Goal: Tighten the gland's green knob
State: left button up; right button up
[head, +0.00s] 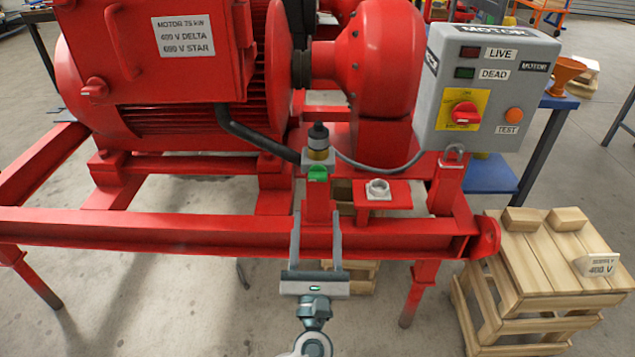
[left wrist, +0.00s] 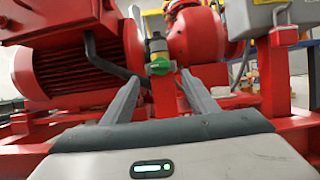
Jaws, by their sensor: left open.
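The green knob (head: 318,174) sits on the front of the gland, a small fitting with a brass and black top (head: 318,140), on a red post of the skid. In the left wrist view the green knob (left wrist: 160,66) shows just beyond and between the fingertips. My left gripper (head: 318,220) is open, its two fingers pointing up at the knob from the near side. In the left wrist view the left gripper (left wrist: 160,85) has nothing between its fingers. I cannot tell from these views whether a fingertip touches the knob. My right gripper is not in view.
A black cable (head: 250,135) runs from the red motor (head: 180,115) to the gland. A grey control box (head: 490,90) stands to the right, with a grey socket on a red bracket (head: 378,190) nearer. A wooden crate (head: 540,270) stands at the lower right.

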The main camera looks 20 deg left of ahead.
aim_at(318, 181)
pick_arm(q)
jog(key=p+x, duration=0.1)
jog(key=x, duration=0.8)
jog(key=shift+w+a+r, duration=0.1)
jog(key=shift+w+r, duration=0.05)
jog(key=shift+w, duration=0.1)
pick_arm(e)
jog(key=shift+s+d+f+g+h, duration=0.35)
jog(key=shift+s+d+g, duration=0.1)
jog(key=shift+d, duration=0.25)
pick_arm(q)
jog(key=c, duration=1.1)
jog(key=shift+o, duration=0.2)
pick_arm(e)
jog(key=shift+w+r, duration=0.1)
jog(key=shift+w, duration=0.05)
